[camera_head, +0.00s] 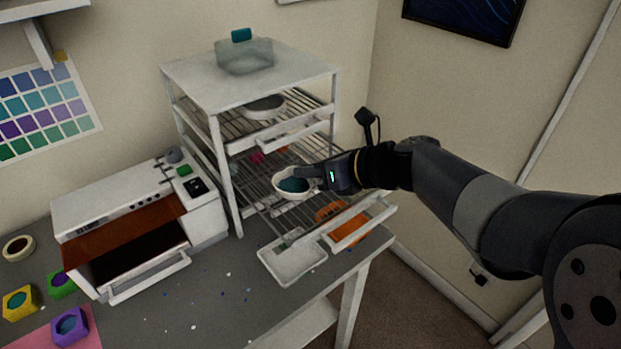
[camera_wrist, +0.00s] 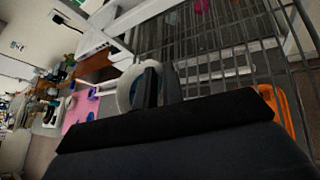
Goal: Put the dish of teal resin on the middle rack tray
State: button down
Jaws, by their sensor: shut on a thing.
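The dish of teal resin (camera_head: 291,184) is a small white round bowl with teal in it. My gripper (camera_head: 312,177) is shut on its right rim. The dish is at the middle rack tray (camera_head: 262,189), a wire shelf pulled out towards the front. I cannot tell whether the dish touches the wires. In the wrist view the dish's white rim (camera_wrist: 126,88) shows beside the dark fingers (camera_wrist: 158,85), with wire bars to the right. The resin is hidden there.
Another dish (camera_head: 264,107) sits on the upper rack tray. Below are an orange item (camera_head: 348,229) and a white tray (camera_head: 292,262). An open white machine (camera_head: 140,235) stands left of the rack. A translucent box (camera_head: 244,56) is on the rack top.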

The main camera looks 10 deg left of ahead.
jog(key=shift+f, duration=0.8)
jog(key=shift+f, duration=0.2)
jog(key=c, duration=1.5)
grip_release()
jog(key=shift+r, duration=0.25)
jog(key=v, duration=1.2)
